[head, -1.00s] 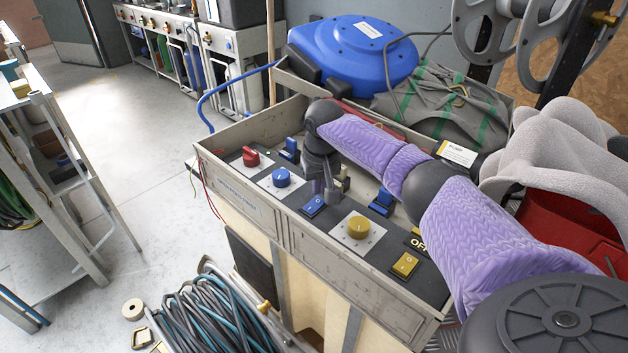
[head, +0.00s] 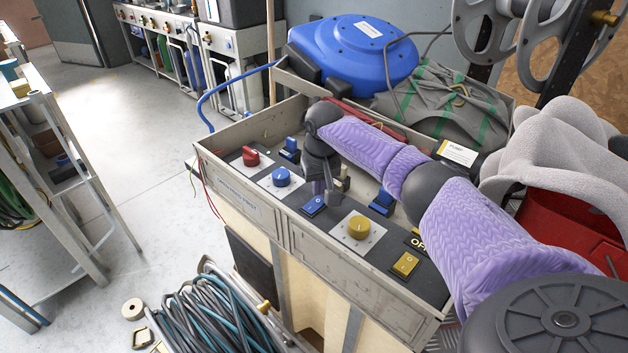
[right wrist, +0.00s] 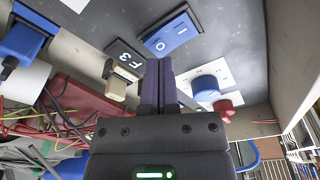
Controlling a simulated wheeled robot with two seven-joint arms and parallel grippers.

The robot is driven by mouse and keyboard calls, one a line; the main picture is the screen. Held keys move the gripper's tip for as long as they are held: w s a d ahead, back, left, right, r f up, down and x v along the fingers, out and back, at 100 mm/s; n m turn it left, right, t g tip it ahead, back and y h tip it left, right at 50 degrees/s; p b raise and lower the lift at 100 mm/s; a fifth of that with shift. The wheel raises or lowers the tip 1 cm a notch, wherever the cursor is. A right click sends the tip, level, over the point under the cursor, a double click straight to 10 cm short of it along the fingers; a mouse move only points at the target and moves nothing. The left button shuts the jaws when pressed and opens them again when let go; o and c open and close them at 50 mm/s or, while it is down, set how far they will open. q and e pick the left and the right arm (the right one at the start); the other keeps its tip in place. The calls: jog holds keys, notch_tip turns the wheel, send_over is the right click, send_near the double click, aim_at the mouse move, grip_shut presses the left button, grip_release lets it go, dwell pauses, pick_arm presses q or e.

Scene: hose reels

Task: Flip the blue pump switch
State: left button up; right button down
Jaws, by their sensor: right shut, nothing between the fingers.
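The blue rocker switch (head: 314,206) sits on the dark strip of the control panel, between the blue knob and the yellow knob. In the right wrist view the blue switch (right wrist: 172,32), marked I and O, lies just beyond my fingertips. My right gripper (head: 333,197) points down at the panel right beside the switch, its fingers shut and empty. The shut fingers also show in the right wrist view (right wrist: 160,65). I cannot tell whether they touch the switch. My left gripper is not in view.
A red knob (head: 250,156), a blue knob (head: 281,177), a yellow knob (head: 358,227) and a yellow switch (head: 404,264) share the panel. Blue connectors (head: 383,201) stand behind. A blue hose reel (head: 354,52) and grey cloth (head: 446,108) lie farther back.

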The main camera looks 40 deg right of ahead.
aim_at(319, 201)
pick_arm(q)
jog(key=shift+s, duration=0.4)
pick_arm(e)
jog(key=shift+f, duration=0.3)
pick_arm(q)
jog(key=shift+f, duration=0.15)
pick_arm(e)
jog(key=shift+f, duration=0.2)
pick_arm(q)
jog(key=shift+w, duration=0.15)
pick_arm(e)
jog(key=shift+f, duration=0.25)
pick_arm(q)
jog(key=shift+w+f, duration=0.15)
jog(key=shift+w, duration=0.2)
